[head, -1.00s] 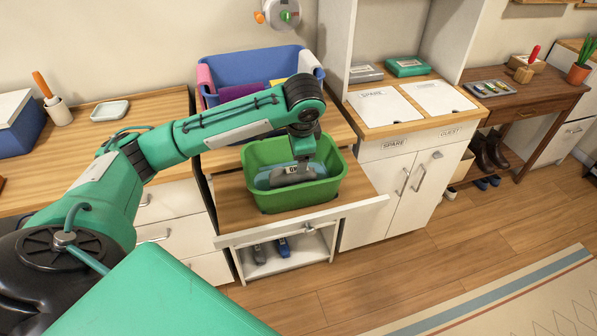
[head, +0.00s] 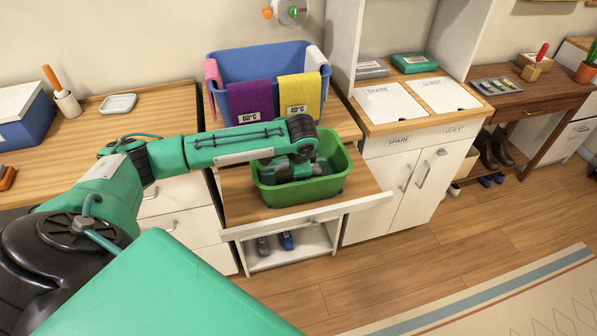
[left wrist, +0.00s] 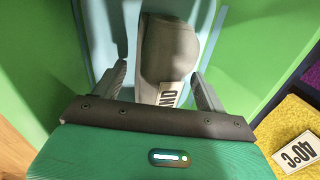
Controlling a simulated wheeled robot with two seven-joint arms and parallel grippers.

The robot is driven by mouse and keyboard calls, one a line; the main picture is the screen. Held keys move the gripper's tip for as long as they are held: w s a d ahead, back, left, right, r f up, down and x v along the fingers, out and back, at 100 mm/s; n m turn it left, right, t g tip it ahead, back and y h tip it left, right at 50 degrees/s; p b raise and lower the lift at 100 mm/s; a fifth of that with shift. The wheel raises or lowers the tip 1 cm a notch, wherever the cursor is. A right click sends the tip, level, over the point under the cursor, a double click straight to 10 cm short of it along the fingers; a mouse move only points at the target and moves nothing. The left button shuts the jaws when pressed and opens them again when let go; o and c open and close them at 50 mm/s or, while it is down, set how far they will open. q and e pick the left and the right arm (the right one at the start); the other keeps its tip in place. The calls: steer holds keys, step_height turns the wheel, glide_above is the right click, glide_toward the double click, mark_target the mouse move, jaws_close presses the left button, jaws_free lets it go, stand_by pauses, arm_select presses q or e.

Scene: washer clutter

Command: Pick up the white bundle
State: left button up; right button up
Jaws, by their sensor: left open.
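My left gripper (head: 303,168) points down into the green tub (head: 318,192); its jaws are open. In the left wrist view, a light grey bundle (left wrist: 166,48) with a white tag ending in "ND" (left wrist: 169,94) lies between the two fingers (left wrist: 162,82), one on each side. I cannot tell whether they touch it. In the head view my wrist hides most of the bundle. A white roll (head: 314,58) hangs over the right corner of the blue tub (head: 262,68). My right gripper is out of view.
A purple cloth (head: 250,101) tagged 60°C and a yellow cloth (head: 300,97) tagged 40°C hang on the blue tub's front; a pink one (head: 212,76) hangs left. The green tub stands on a pull-out shelf (head: 243,208). White cabinet doors (head: 405,190) are at right.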

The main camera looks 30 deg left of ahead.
arm_select(q)
steer(key=shift+c, duration=0.2)
steer(key=c, duration=1.1)
